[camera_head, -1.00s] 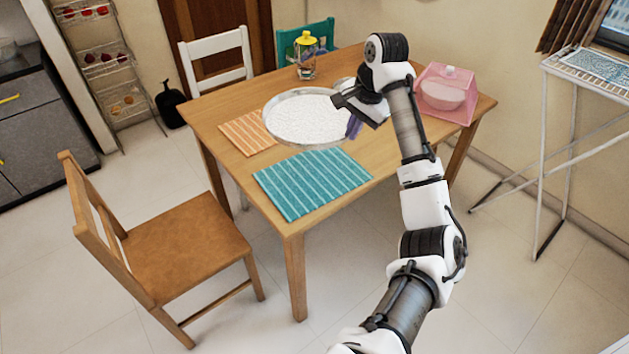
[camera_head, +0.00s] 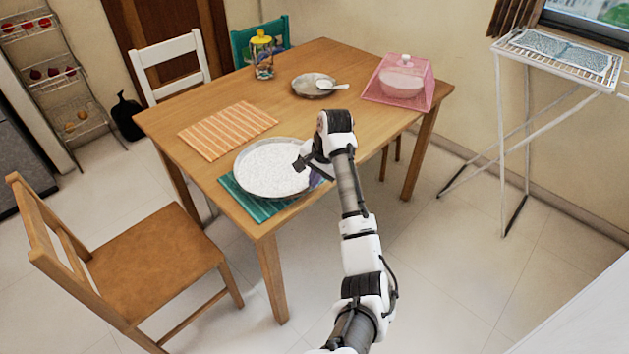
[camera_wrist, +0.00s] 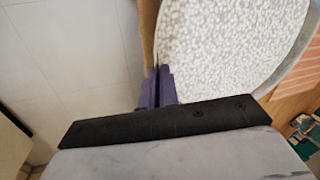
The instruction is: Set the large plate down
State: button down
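The large plate (camera_head: 272,165), round with a speckled white face and a metallic rim, is level over the teal striped mat (camera_head: 258,208) at the table's near corner. It hides most of the mat, whose left and front parts show. I cannot tell whether the plate touches the mat. My gripper (camera_head: 312,177) is at the plate's right rim. In the wrist view the purple fingers of my gripper (camera_wrist: 158,86) are close together at the edge of the large plate (camera_wrist: 225,45), shut on its rim.
An orange striped mat (camera_head: 227,129) lies bare behind the plate. A small metal dish (camera_head: 306,84) with a white spoon, a pink cover (camera_head: 400,92) and a yellow-topped jar (camera_head: 262,58) stand farther back. A brown chair (camera_head: 150,268) is at the left. The table's middle is clear.

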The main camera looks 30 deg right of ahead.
jog(key=shift+f, duration=0.65)
jog(key=c, duration=1.7)
grip_release()
jog(key=shift+f, duration=0.1)
jog(key=v, duration=1.2)
jog(key=shift+r+p, duration=0.2)
jog(key=shift+p, duration=0.2)
jog(key=shift+a, duration=0.1)
